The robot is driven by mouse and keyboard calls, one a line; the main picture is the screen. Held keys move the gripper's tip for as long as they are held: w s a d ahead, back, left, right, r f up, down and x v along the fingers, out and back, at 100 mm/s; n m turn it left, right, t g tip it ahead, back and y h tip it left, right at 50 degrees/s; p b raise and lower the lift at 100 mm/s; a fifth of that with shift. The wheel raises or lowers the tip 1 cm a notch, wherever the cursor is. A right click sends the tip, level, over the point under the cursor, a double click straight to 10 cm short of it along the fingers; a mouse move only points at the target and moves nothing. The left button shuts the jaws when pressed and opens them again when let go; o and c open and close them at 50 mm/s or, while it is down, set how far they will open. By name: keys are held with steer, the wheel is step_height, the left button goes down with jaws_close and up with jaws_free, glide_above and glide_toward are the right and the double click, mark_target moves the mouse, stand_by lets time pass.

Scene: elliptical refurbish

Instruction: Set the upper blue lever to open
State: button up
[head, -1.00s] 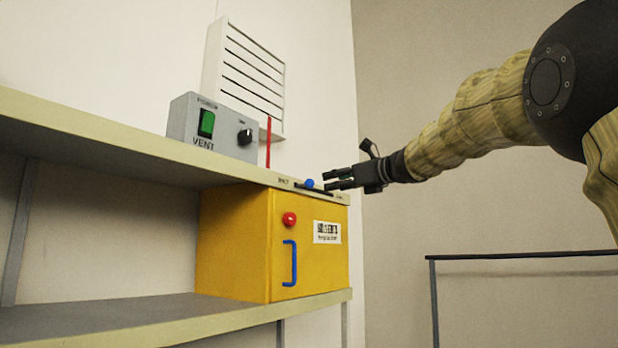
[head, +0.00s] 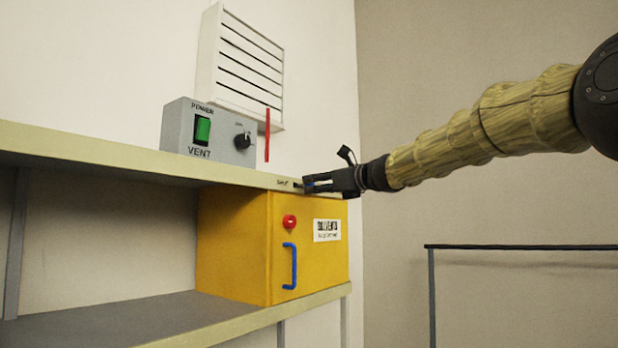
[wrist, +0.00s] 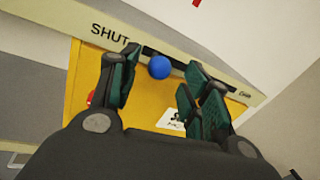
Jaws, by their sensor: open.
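The upper blue lever shows as a round blue knob (wrist: 159,67) at a dark slot in the shelf's front edge in the wrist view. The slot has a SHUT label (wrist: 110,34) at its left end and a smaller label (wrist: 245,94) at its right end. The knob sits between them. My gripper (head: 306,184) is open at the shelf edge in the head view, where its fingers mostly hide the knob. In the wrist view my gripper's fingers (wrist: 158,80) stand on either side of the knob, with visible gaps to it.
Below the shelf edge (head: 100,147) is a yellow cabinet (head: 235,245) with a red button (head: 290,221) and a blue handle (head: 290,266). A grey VENT box (head: 210,130) and a red upright strip (head: 267,135) are above. A dark rail (head: 520,247) stands at right.

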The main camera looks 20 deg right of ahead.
mark_target(310, 184)
steer(key=p+x, duration=0.1)
steer(key=x, duration=0.2)
steer(key=shift+w+a+r, duration=0.1)
steer(key=shift+w, duration=0.05)
steer(key=shift+w+a+p, duration=0.15)
steer(key=shift+w+p, duration=0.15)
steer(key=shift+w, duration=0.05)
steer(key=shift+s, duration=0.1)
jaws_close()
